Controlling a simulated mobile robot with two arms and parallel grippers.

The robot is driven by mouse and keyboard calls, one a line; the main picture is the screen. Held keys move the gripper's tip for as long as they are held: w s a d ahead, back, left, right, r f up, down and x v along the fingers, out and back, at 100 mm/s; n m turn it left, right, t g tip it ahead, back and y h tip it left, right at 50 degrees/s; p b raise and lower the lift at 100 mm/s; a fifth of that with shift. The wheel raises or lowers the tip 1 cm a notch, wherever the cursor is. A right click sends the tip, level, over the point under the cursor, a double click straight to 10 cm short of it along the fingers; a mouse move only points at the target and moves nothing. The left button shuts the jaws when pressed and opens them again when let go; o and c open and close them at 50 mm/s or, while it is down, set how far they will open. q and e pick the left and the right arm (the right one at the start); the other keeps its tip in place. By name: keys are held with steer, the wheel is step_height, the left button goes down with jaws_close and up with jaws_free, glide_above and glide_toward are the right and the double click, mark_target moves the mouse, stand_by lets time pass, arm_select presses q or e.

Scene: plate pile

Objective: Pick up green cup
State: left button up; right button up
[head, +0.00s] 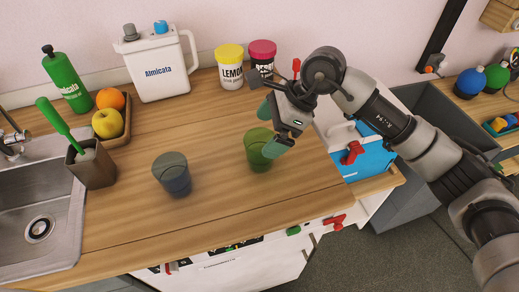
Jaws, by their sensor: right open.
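The green cup (256,152) is see-through and stands upright on the wooden counter (221,208), right of the middle of it. My right gripper (269,130) comes in from the right and is open. Its two green-tipped fingers are at the cup's rim, one behind the cup and one over its right front side. I cannot tell whether they touch it. The near finger hides part of the cup. My left gripper is not in the head view.
A grey-blue cup (172,175) stands left of the green cup, with bare wood between. A yellow tub (229,70), a pink tub (262,57) and a white jug (157,68) stand behind. The sink (35,205) is at left; a blue-and-white box (368,160) is at right.

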mark_target(260, 140)
steer(key=x, duration=0.2)
steer(key=shift+s+a+f+p, duration=0.15)
steer(key=shift+s+a+p, duration=0.05)
steer(key=shift+a+p, duration=0.1)
steer(key=shift+a+f, duration=0.15)
steer(key=shift+f, duration=0.3)
steer(key=c, duration=0.9)
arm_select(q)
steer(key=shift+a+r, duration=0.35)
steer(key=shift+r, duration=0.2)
arm_select(e)
steer(key=shift+r, duration=0.1)
